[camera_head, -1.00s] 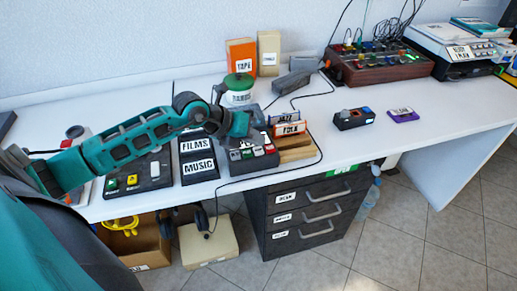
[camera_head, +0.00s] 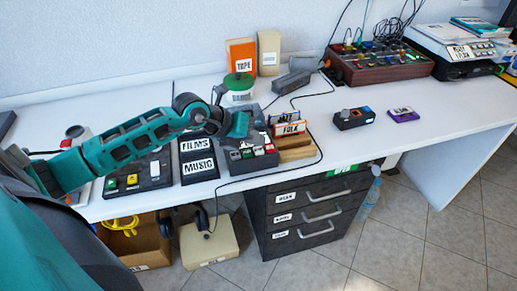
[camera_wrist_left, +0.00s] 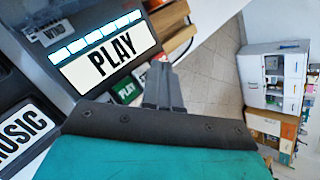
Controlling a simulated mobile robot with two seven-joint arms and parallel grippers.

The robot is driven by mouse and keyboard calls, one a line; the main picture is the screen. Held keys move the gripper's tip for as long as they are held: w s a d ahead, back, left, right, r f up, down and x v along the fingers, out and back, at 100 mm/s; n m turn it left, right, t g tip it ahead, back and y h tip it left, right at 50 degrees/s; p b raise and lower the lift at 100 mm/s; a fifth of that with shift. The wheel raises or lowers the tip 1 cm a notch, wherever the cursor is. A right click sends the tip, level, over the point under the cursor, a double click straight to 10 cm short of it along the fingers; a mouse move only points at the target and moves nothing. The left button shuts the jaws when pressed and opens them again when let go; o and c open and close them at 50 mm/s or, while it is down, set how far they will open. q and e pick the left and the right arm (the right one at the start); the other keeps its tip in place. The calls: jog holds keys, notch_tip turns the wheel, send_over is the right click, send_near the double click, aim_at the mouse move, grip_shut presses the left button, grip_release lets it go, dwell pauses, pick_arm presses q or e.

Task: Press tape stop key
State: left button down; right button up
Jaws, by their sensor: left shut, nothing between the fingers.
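The tape deck (camera_head: 262,163) is a dark box with a row of small coloured keys along its front, left of the middle of the desk. The left wrist view shows a large lit PLAY panel (camera_wrist_left: 108,55), a green PLAY key (camera_wrist_left: 127,92) and, beside it, a pale key (camera_wrist_left: 142,74) whose lettering is partly hidden by my fingers. My left gripper (camera_wrist_left: 163,84) is shut and empty, with its fingertips close by the pale key; I cannot tell whether they touch it. In the head view, my left gripper (camera_head: 246,138) is over the deck and hides part of it. My right gripper is not in view.
The FILMS/MUSIC stand (camera_head: 199,165) is left of the deck. The FOLK item (camera_head: 290,129) and wooden blocks (camera_head: 296,154) stand close on its right. A green-lidded jar (camera_head: 238,87) is behind.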

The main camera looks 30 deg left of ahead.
aim_at(255, 150)
pick_arm(q)
jog(key=shift+f, duration=0.25)
jog(key=shift+f, duration=0.45)
dwell(0.7)
jog(key=shift+r+p, duration=0.6)
jog(key=shift+r, duration=0.25)
jog(key=shift+r, duration=0.15)
notch_tip(255, 150, up, 5)
jog(key=p, duration=0.4)
jog(key=shift+p, duration=0.4)
